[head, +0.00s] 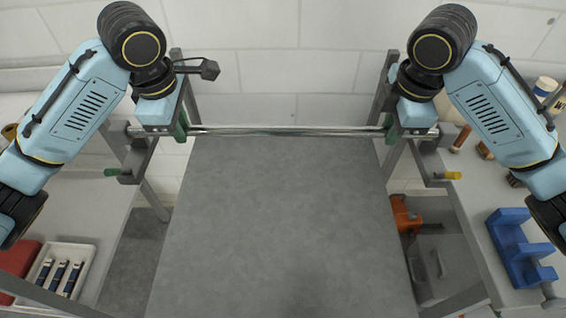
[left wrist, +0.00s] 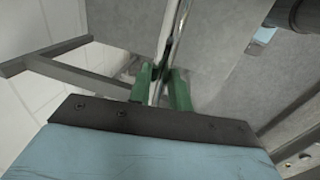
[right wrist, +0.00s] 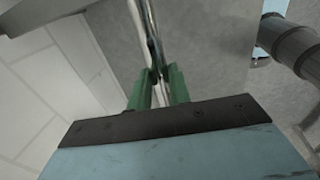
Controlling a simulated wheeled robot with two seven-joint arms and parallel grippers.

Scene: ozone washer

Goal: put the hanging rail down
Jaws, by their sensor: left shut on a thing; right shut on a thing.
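The hanging rail (head: 290,131) is a shiny metal bar running left to right across the back of the grey panel in the head view. My left gripper (head: 181,130) is shut on the rail near its left end. Its green fingers (left wrist: 162,88) sit on either side of the bar in the left wrist view. My right gripper (head: 390,129) is shut on the rail near its right end. Its green fingers (right wrist: 158,88) close around the bar in the right wrist view. The rail looks level. The head view does not clearly show whether its ends touch the side frames.
A large grey panel (head: 280,220) fills the middle. A white tray (head: 88,253) is at lower left, a blue holder (head: 515,250) at right, and an orange object (head: 405,215) below.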

